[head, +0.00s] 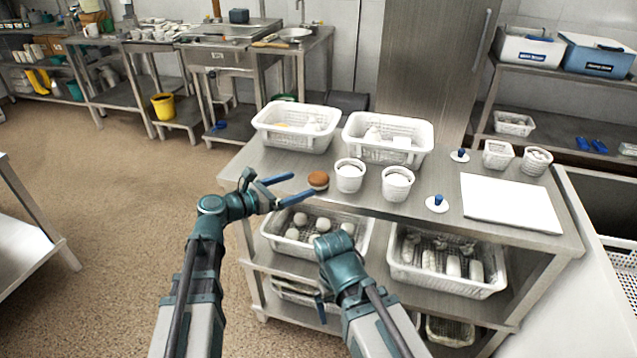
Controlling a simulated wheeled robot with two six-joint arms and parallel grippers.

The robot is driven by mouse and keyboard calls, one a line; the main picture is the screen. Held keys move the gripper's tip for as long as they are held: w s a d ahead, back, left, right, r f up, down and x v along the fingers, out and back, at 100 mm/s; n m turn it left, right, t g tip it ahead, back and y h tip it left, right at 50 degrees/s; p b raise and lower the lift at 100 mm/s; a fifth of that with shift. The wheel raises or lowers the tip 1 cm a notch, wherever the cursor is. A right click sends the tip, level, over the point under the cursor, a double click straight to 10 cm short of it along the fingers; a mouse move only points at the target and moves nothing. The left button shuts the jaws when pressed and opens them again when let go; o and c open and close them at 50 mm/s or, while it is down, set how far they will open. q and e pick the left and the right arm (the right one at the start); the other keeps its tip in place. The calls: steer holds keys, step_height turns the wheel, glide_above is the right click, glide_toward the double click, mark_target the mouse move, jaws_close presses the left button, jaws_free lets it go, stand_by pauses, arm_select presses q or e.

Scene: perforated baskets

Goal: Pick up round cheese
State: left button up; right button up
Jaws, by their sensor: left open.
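A small round cheese (318,181) with an orange-brown top lies on the steel table (440,178) near its left front edge. My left gripper (303,184) is open, with its two blue fingers pointing right toward the cheese. The fingertips are just left of the cheese, one on its far side and one on its near side; I cannot tell whether they touch it. My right gripper (322,305) hangs low in front of the lower shelf, mostly hidden by its own wrist, and its fingers are not clear.
White perforated baskets (297,141) stand behind the cheese. Two white tubs (349,178) are right of it, the nearer one close. A white board (510,203) lies at the right. Floor at left is clear.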

mark_target(310, 181)
arm_select(q)
steer(key=shift+w+d+f, duration=0.1)
steer(key=shift+w+d, duration=0.2)
steer(key=shift+d, duration=0.1)
steer(key=b+x, duration=0.1)
steer(key=x, duration=0.4)
steer(key=shift+d+f, duration=0.2)
steer(key=c, duration=1.4)
steer(key=shift+r, duration=0.25)
